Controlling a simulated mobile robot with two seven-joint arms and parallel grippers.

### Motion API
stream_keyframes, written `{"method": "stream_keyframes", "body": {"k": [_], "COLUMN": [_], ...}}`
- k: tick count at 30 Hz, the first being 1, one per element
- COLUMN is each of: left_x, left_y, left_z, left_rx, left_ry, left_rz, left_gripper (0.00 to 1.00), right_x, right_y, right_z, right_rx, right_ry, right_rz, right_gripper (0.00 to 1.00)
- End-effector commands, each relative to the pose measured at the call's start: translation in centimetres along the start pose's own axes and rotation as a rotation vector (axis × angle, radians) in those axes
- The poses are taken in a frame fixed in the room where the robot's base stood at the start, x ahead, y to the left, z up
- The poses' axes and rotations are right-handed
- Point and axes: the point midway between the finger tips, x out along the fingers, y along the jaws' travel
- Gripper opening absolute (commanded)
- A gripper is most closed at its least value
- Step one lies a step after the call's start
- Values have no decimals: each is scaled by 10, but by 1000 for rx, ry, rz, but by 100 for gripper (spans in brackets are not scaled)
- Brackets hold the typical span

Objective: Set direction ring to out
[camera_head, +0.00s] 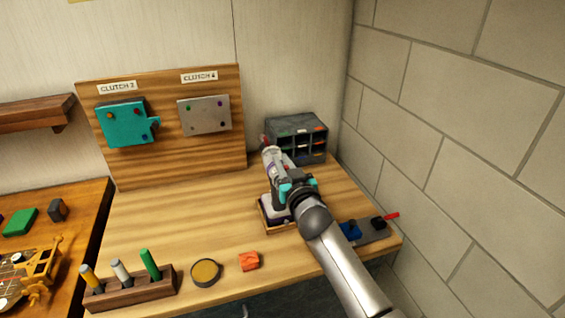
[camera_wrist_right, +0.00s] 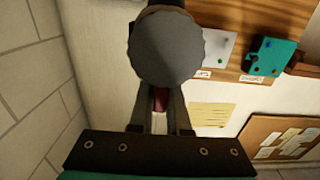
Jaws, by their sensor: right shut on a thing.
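My right gripper (camera_head: 275,168) is at the back right of the wooden bench and reaches up and away from the camera. In the right wrist view its two dark fingers (camera_wrist_right: 160,108) are shut on a tool with a grey, ridged round end (camera_wrist_right: 166,48). A dark red part (camera_wrist_right: 160,98) of it shows between the fingers. In the head view the tool is small and partly hidden by my wrist; a red tip (camera_head: 265,140) shows at its far end. I cannot make out the direction ring or its setting. My left gripper is not in view.
A wooden tray (camera_head: 268,222) lies under my right wrist. A grey drawer bin (camera_head: 298,130) stands close behind. A blue and red fixture (camera_head: 365,230) is at right, near the block wall (camera_head: 460,130). A wooden rack (camera_head: 130,290) stands front left. The bench middle is clear.

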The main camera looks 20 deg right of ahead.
Motion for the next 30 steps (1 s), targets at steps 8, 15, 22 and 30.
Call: {"method": "stream_keyframes", "body": {"k": [8, 15, 22, 30], "left_x": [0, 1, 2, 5], "left_y": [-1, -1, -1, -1], "left_z": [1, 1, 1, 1], "left_rx": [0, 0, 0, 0], "left_ry": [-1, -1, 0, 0], "left_rz": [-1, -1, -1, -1], "left_gripper": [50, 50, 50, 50], "right_x": [0, 0, 0, 0], "right_y": [-1, -7, -14, -21], "right_z": [0, 1, 3, 5], "right_rx": [-19, -130, -292, -445], "right_ry": [-1, -1, -1, 0], "right_rz": [-1, 0, 0, -1], "right_gripper": [0, 0, 0, 0]}}
